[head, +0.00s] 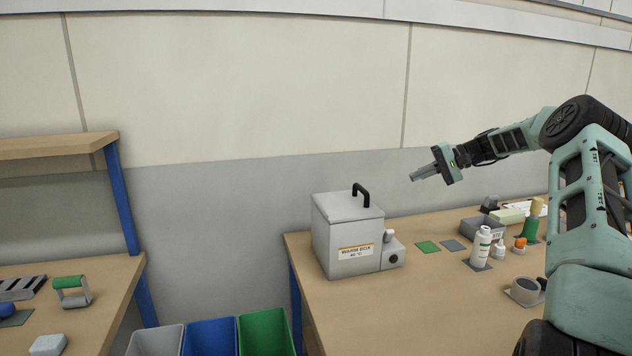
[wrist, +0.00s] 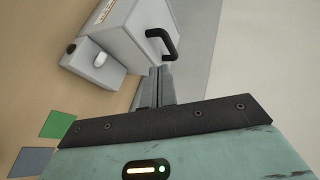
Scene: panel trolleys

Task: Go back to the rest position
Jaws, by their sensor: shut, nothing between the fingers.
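My gripper (head: 423,173) is in the air above the workbench, up and to the right of the grey lidded box. Its fingers are together and empty, pointing left and slightly down. In the wrist view the closed fingers (wrist: 155,88) show in front of the grey box (wrist: 135,35) and its black handle, apart from them as the head view shows. My arm comes in from the right edge of the head view.
The grey box (head: 335,240) with a black lid handle stands at the bench's (head: 420,310) left end. Bottles (head: 481,247), a grey tray (head: 482,229) and a tape roll (head: 524,289) stand at right. Grey, blue and green bins (head: 266,333) sit below left. A shelved bench (head: 100,285) stands far left.

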